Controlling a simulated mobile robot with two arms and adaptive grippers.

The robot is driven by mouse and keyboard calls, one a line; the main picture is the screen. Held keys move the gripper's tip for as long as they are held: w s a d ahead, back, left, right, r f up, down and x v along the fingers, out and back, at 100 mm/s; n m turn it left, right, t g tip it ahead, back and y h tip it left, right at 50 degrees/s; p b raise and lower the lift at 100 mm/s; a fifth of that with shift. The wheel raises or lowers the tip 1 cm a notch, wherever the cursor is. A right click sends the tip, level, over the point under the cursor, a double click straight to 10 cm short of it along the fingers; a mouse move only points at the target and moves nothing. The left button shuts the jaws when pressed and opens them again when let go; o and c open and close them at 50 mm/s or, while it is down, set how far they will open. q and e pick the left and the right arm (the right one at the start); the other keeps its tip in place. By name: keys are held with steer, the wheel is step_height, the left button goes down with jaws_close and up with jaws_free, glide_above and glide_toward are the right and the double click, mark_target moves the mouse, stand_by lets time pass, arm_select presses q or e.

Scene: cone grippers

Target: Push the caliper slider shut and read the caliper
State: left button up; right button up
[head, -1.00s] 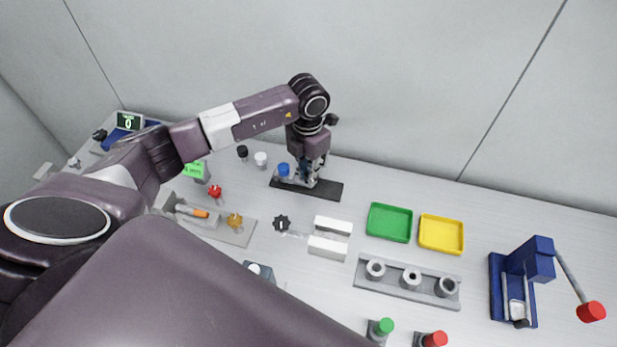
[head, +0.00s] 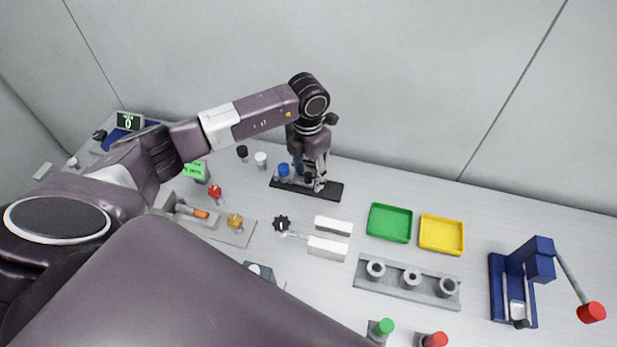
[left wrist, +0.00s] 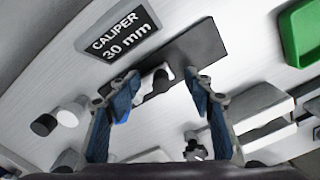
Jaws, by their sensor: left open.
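The caliper's sign (left wrist: 122,36) reads "CALIPER 30 mm" in the left wrist view. Beside it lies the dark caliper base plate (left wrist: 205,48), which the head view shows near the back wall (head: 331,191). A black knob on a light mount (left wrist: 161,80) lies at the plate's near edge, between my fingers as seen from the wrist. My left gripper (left wrist: 160,95) is open and empty, its blue-padded fingers apart. In the head view it hangs point down over the plate (head: 309,176), right of a blue knob (head: 284,170). Contact cannot be told. My right gripper is not in view.
White blocks (head: 329,247) lie in front. Green (head: 390,222) and yellow (head: 441,234) trays, a ring holder (head: 408,290) and a blue lever press (head: 525,270) stand right. Table between plate and green tray is clear.

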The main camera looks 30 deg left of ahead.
arm_select(q)
steer(key=shift+r, duration=0.1)
steer(key=shift+s+r+p, duration=0.1)
steer(key=shift+r+p, duration=2.8)
steer(key=shift+r, duration=1.55)
steer(key=shift+f, duration=0.15)
